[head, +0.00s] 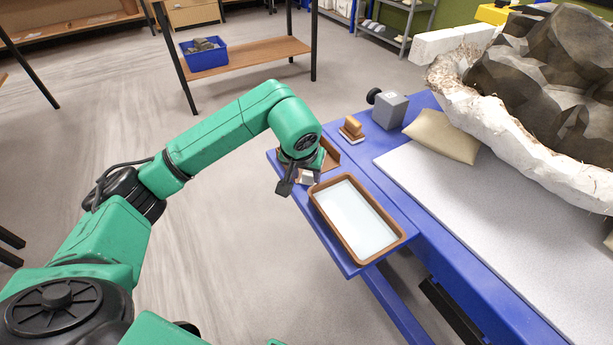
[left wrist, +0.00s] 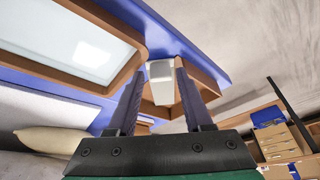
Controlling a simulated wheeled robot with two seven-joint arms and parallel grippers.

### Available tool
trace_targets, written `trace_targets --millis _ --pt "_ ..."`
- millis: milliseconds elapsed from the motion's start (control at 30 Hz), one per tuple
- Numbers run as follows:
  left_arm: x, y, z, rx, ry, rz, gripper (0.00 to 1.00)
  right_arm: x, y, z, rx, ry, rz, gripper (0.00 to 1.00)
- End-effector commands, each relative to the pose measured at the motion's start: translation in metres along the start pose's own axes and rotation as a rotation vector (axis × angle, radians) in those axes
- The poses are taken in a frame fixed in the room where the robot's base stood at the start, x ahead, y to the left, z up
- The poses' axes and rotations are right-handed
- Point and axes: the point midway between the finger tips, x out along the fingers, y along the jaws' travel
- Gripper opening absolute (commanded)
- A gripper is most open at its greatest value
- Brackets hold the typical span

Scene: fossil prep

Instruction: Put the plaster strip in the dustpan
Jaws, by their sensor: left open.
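The pale plaster strip (left wrist: 161,88) shows as a small block between the fingers of my left gripper (left wrist: 158,95) in the left wrist view. The gripper is open, with a finger on either side of the strip. In the head view the left gripper (head: 296,184) is over the far left end of the blue table, with the pale strip (head: 309,176) by its fingers. The brown dustpan (head: 331,153) is partly hidden behind the gripper. In the left wrist view the dustpan (left wrist: 205,82) lies behind the strip. I cannot tell whether the strip rests in it. My right gripper is not in view.
A brown-rimmed tray (head: 388,244) with a pale content lies just nearer on the blue table (head: 408,215). A wooden brush-like block (head: 351,129), a grey box (head: 391,108) and a beige cushion (head: 441,136) stand beyond. A large white-jacketed rock (head: 530,150) fills the right.

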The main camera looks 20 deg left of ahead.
Motion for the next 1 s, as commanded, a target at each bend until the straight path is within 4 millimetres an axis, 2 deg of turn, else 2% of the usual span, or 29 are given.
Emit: trace_targets --millis 200,300,400,867,933,967,1000 --pt "-0.062 0.000 -0.002 0.001 0.007 0.000 0.51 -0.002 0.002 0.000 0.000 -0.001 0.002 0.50" --pt "-0.083 0.000 -0.001 0.000 0.004 0.000 0.51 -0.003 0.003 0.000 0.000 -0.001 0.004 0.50" --pt "-0.094 0.000 0.000 0.001 0.002 0.000 0.51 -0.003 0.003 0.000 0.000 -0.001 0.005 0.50" --pt "-0.096 0.000 0.000 0.000 0.000 0.001 0.51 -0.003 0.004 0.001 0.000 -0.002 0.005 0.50" --pt "-0.095 0.007 0.002 -0.004 -0.002 0.029 0.51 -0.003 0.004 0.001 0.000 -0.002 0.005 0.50" --pt "-0.094 0.015 0.005 -0.011 -0.006 0.062 0.51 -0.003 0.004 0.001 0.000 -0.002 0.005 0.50" --pt "-0.093 0.032 0.010 -0.026 -0.015 0.129 0.51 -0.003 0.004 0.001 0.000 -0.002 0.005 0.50"
